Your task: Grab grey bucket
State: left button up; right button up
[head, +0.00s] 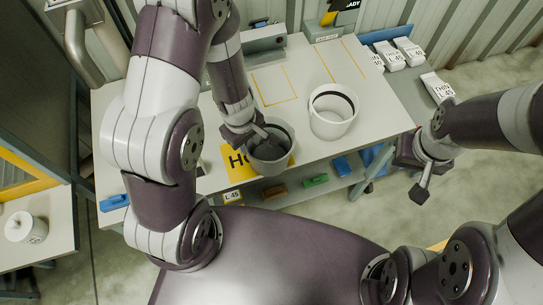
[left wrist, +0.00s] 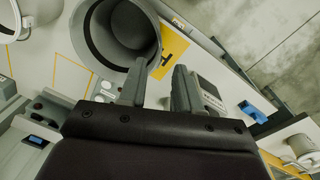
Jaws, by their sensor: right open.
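The grey bucket (head: 273,162) stands upright on the front part of the workbench, over a yellow sheet. My left gripper (head: 262,138) is at its rim, reaching down from above. In the left wrist view the bucket (left wrist: 97,38) has its mouth towards the camera. My right gripper (head: 422,181) is open and empty, off the bench's right side.
A white bucket (head: 331,122) stands on the bench (head: 382,122) just right of the grey one. White labelled bags (head: 408,52) lie at the back right. Coloured items, including a green one (head: 315,181), sit on the lower shelf. A white canister (head: 26,228) stands on a left side table.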

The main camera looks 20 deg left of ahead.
pick_arm(q)
jog(key=b, duration=0.4)
send_over(251, 160)
notch_tip(251, 160, down, 7)
notch_tip(251, 160, down, 6)
jog(key=b, duration=0.3)
jog(key=shift+s+d+r, duration=0.1)
jog(key=shift+s+r, duration=0.05)
jog(key=shift+r, duration=0.1)
jog(key=shift+w+f, duration=0.1)
jog(key=shift+w, duration=0.1)
pick_arm(e)
notch_tip(251, 160, down, 8)
jog(key=a, duration=0.1)
jog(key=shift+w+r, duration=0.15)
jog(key=shift+w, duration=0.2)
pick_arm(q)
jog(key=shift+s, duration=0.15)
grip_shut()
pick_arm(e)
jog(key=shift+s, duration=0.1)
